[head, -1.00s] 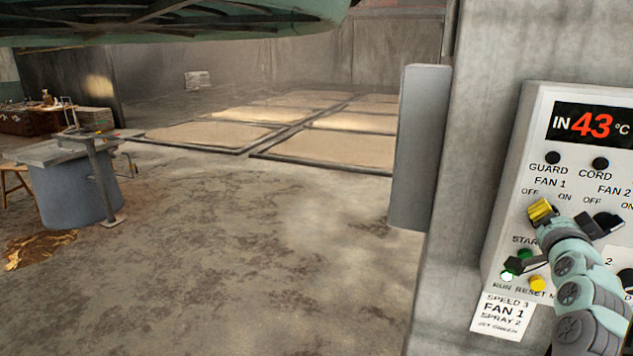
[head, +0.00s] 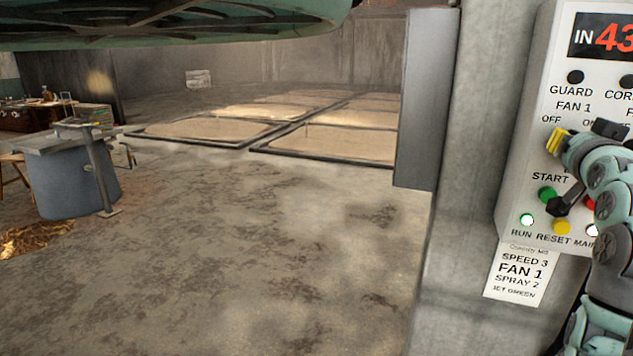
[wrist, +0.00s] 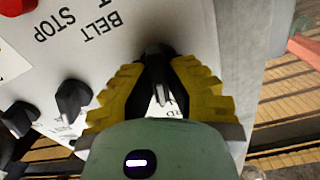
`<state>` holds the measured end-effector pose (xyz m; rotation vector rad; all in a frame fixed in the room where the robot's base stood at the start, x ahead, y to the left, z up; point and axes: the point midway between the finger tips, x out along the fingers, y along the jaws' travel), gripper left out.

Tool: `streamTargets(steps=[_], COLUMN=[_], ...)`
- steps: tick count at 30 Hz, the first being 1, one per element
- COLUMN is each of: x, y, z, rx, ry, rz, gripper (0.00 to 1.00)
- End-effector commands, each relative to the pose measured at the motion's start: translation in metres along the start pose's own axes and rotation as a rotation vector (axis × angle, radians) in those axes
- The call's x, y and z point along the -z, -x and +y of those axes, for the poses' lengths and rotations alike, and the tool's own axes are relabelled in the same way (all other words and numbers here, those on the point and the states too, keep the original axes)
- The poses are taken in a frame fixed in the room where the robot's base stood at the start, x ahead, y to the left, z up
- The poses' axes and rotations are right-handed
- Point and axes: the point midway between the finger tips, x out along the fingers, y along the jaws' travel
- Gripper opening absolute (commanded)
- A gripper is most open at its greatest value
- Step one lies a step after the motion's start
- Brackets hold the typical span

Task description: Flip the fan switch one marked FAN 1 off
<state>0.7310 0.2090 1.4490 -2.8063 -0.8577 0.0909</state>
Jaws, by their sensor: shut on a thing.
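The grey control panel (head: 515,190) stands at the right in the head view, with FAN 1 printed above OFF and ON marks. My gripper (head: 557,141) has its yellow fingertips just below the OFF mark and hides the FAN 1 switch there. In the wrist view my gripper (wrist: 157,88) is shut around the dark lever of the FAN 1 switch (wrist: 155,62), near the panel's edge. Which mark the lever points to is hidden. A second black knob (wrist: 72,100) sits apart to the left in the wrist view.
Close below my gripper are a green START button (head: 547,194), a yellow RESET button (head: 561,227) and a lit RUN lamp (head: 526,219). A paper note (head: 516,272) hangs under the panel. The floor (head: 250,270) to the left is open.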

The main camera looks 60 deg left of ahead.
Motion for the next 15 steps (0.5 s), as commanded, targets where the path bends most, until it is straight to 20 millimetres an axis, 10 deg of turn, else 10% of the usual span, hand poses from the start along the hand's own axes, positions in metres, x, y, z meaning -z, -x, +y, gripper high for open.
streamTargets(steps=[15], x=[-0.0088], y=[-0.0006], z=[-0.0009], rx=[0.000], ry=[0.458], rz=[0.002], gripper=[0.00])
